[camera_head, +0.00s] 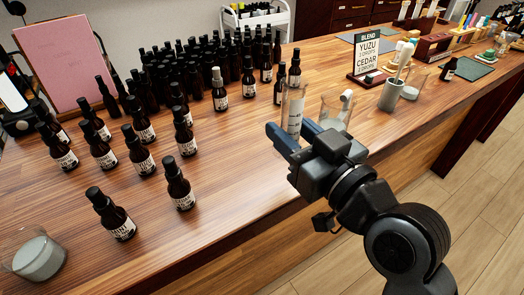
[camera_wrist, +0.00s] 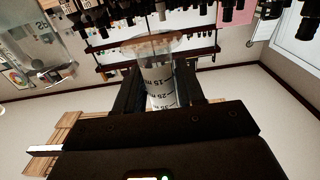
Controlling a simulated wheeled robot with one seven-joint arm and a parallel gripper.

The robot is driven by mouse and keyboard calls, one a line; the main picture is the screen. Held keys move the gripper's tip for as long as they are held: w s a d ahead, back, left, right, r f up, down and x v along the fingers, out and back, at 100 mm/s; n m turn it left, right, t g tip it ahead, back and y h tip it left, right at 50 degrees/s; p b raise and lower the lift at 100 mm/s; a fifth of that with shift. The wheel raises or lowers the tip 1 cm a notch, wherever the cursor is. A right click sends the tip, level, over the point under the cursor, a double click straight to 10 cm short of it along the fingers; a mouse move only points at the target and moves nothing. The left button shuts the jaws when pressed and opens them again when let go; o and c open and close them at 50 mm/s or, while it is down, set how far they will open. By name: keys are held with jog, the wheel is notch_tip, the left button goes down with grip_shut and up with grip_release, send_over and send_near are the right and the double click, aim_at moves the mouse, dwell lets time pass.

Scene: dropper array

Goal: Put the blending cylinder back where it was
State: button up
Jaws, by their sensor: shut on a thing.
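The blending cylinder (camera_head: 293,108) is a clear graduated glass with black markings, standing roughly upright in my gripper (camera_head: 284,138). My gripper is shut on it, above or at the counter near its front edge; I cannot tell whether the base touches the wood. In the wrist view the cylinder (camera_wrist: 158,78) lies between the two dark fingers of my gripper (camera_wrist: 160,92), with its scale marks showing. The wrist view appears turned over. Part of the lower cylinder is hidden by the fingers.
A glass beaker (camera_head: 337,110) stands just right of the cylinder. A sign reading BLEND, YUZU, CEDAR (camera_head: 368,56) and a grey cup with droppers (camera_head: 391,95) are further right. Several dark bottles (camera_head: 181,185) fill the left. Bare wood (camera_head: 235,140) lies left of my gripper.

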jog(key=a+f, duration=0.1)
jog(key=a, duration=0.2)
jog(key=w+a+f, duration=0.1)
jog(key=shift+a+f+p, duration=0.15)
jog(key=shift+f+p, duration=0.15)
jog(key=shift+p, duration=0.05)
jog(key=shift+f, duration=2.05)
jog(key=shift+f+b, duration=0.15)
jog(key=shift+b, duration=0.15)
jog(key=o, duration=1.1)
